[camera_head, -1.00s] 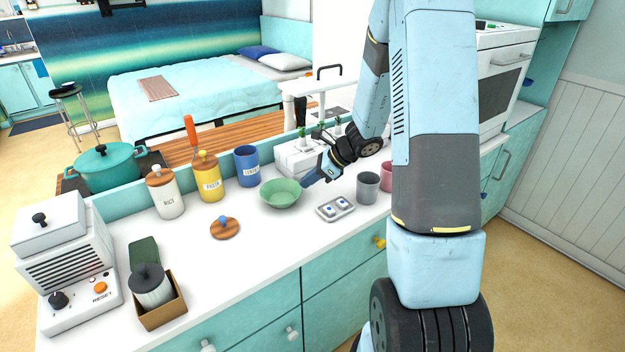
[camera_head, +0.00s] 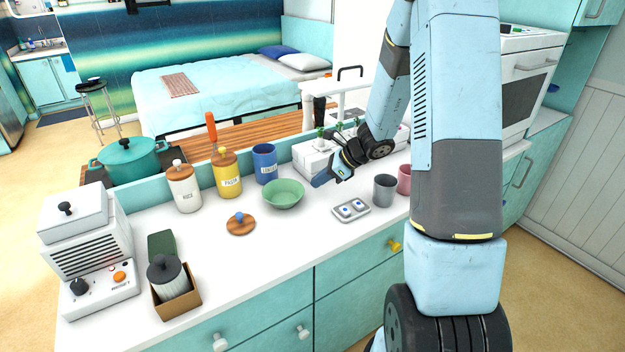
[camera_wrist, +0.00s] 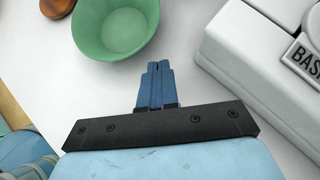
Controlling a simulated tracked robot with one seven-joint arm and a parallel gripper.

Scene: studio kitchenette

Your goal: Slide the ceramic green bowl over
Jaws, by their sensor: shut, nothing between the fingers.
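The green ceramic bowl (camera_head: 284,194) stands upright on the white counter, in front of the blue canister (camera_head: 265,165). The wrist view shows part of the bowl (camera_wrist: 115,30) at the top, cut off by the picture edge. My gripper (camera_head: 319,181) is low over the counter just right of the bowl. Its blue fingers (camera_wrist: 157,68) are shut together with nothing between them. A small gap of bare counter shows between the fingertips and the bowl, so they look apart.
A wooden lid (camera_head: 240,225) lies left of the bowl, and a small tray (camera_head: 351,211) to its front right. A grey cup (camera_head: 384,191) stands farther right. A white box (camera_wrist: 265,75) is close right of my fingers. The counter in front of the bowl is clear.

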